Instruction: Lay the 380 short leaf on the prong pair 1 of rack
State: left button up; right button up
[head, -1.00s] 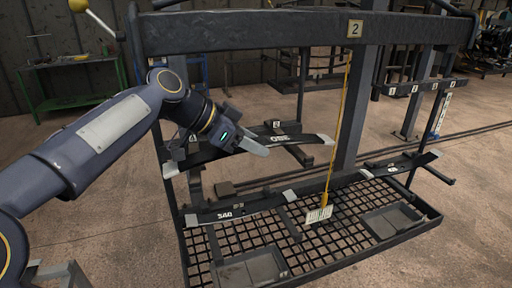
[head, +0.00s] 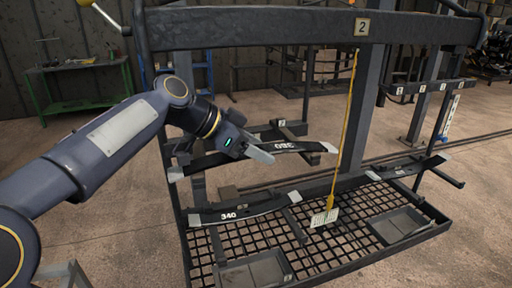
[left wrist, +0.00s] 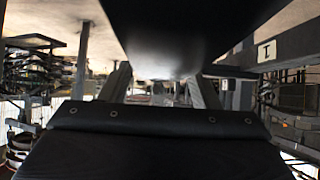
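The 380 leaf (head: 310,147), a dark curved strip with pale ends and an upside-down "380", is in the middle of the head view. In the left wrist view a dark, blurred strip (left wrist: 165,35) fills the top between the gripper's fingers. The rack (head: 250,28) has a plate marked 2 on its top beam. A small plate marked 1 (left wrist: 265,50) shows in the wrist view. My right gripper is not in view.
A 340 leaf (head: 250,210) lies low at the rack's left, and another leaf (head: 410,167) at its right. A yellow strap (head: 344,130) with a white card (head: 324,218) hangs between them. A mesh tray (head: 340,250) lies below. A green bench (head: 75,105) stands far left.

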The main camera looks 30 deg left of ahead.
pick_arm(q)
jog(key=shift+o, duration=0.8)
jog(key=shift+f, duration=0.1)
jog(key=v, duration=0.8)
jog(key=shift+d, duration=0.1)
